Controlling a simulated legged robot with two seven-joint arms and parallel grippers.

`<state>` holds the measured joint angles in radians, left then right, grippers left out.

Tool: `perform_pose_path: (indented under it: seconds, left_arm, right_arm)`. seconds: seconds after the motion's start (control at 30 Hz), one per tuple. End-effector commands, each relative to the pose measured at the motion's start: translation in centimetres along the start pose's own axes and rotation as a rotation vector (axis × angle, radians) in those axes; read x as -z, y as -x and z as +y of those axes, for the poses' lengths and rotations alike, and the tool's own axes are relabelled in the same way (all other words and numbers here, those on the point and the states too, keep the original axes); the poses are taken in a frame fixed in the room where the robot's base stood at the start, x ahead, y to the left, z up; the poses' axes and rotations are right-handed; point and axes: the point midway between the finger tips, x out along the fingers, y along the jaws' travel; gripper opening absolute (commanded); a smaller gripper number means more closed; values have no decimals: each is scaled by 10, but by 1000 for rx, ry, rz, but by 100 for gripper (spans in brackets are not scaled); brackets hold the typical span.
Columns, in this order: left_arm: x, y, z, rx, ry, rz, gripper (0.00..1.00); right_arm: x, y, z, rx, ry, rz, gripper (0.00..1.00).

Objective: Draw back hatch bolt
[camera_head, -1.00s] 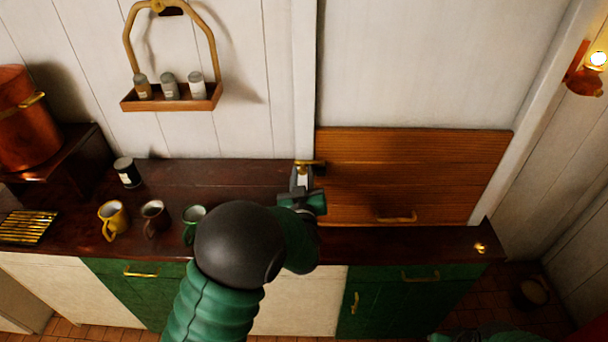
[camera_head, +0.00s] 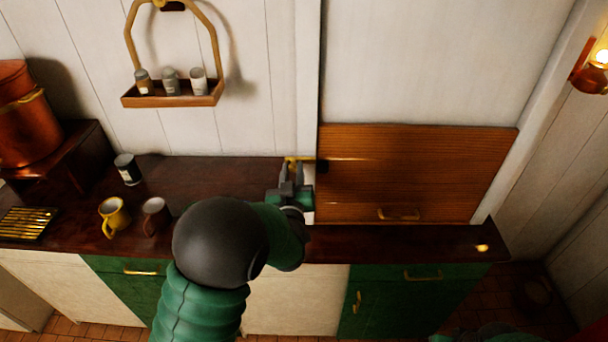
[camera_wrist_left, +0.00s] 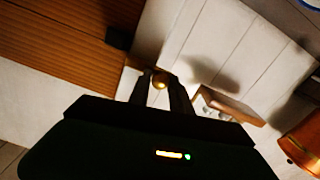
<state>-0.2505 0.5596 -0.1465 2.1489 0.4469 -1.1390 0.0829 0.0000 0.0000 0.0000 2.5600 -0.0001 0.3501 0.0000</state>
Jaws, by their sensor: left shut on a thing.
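The hatch (camera_head: 420,175) is a brown slatted wooden panel, closed down to the counter, with a brass handle (camera_head: 398,215) low on it. The brass bolt (camera_head: 298,159) sits on the white post at the hatch's upper left edge. A dark keeper block (camera_head: 322,167) is on the hatch edge beside it. My left gripper (camera_head: 291,168) is shut on the bolt's knob. In the left wrist view the round brass knob (camera_wrist_left: 160,80) lies between the fingertips, and the dark block (camera_wrist_left: 118,38) stands apart from it. Whether the bolt's tip is clear of the block I cannot tell. My right gripper is out of view.
A hanging rack (camera_head: 175,100) holds small jars. The counter before the hatch is clear.

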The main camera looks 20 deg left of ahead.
Motion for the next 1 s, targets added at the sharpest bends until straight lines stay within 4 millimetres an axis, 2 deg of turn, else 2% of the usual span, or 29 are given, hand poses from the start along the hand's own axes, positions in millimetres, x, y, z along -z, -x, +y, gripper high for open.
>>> perform_pose_path:
  seconds: [0.03, 0.3, 0.33, 0.47, 0.83, 0.93, 1.0]
  left_arm:
    - [6, -1, -4, 1, 2, 15, 0]
    - [8, -1, -6, 3, 3, 14, 0]
    - [7, -1, -6, 3, 3, 14, 29]
    - [6, -1, -6, 3, 3, 10, 46]
    - [2, 5, -5, 1, 2, 4, 47]
    - [1, 21, -5, -1, 2, 4, 47]
    - [0, 38, -5, -1, 4, 3, 47]
  right_arm:
    - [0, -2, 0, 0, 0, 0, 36]
    - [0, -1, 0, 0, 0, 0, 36]
    - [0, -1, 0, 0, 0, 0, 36]
    - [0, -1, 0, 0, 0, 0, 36]
    - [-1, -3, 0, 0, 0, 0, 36]
    - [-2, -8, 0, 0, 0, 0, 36]
    - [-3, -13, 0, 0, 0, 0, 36]
